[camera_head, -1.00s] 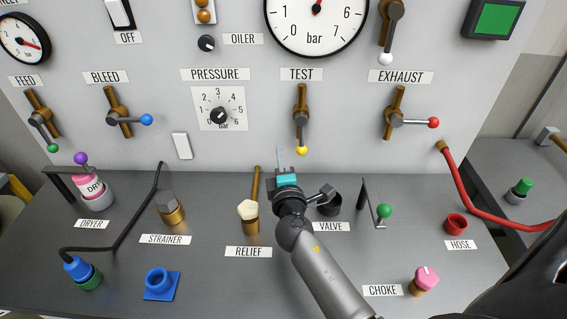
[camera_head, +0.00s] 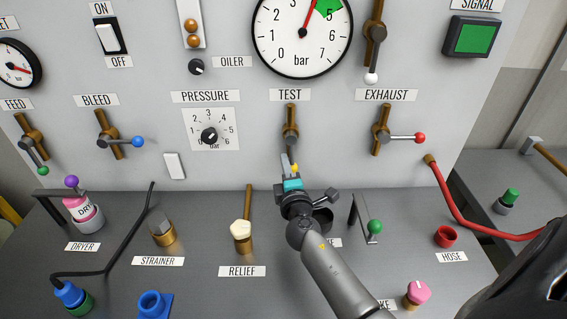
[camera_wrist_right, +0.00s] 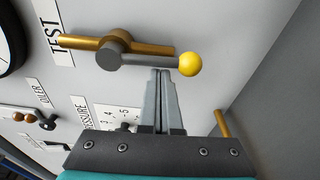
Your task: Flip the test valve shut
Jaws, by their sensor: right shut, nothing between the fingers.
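The test valve (camera_head: 290,124) is on the wall panel under the TEST label, with a brass pipe running vertically. Its grey lever points down along the pipe and ends in a yellow ball (camera_head: 294,168). My right gripper (camera_head: 286,160) is shut and empty, its tips at the left of the lever's lower end and partly overlapping the ball. In the right wrist view the grey lever (camera_wrist_right: 150,61) and yellow ball (camera_wrist_right: 190,64) show clearly. The shut fingers (camera_wrist_right: 160,74) end right beside the lever near the ball; I cannot tell whether they touch. My left gripper is out of view.
The exhaust valve with its red-ball lever (camera_head: 419,138) is to the right, and the bleed valve's blue ball (camera_head: 137,142) to the left. The pressure dial (camera_head: 209,136) is nearby. On the bench, the relief valve (camera_head: 241,235) and green-ball crank (camera_head: 375,227) flank my arm.

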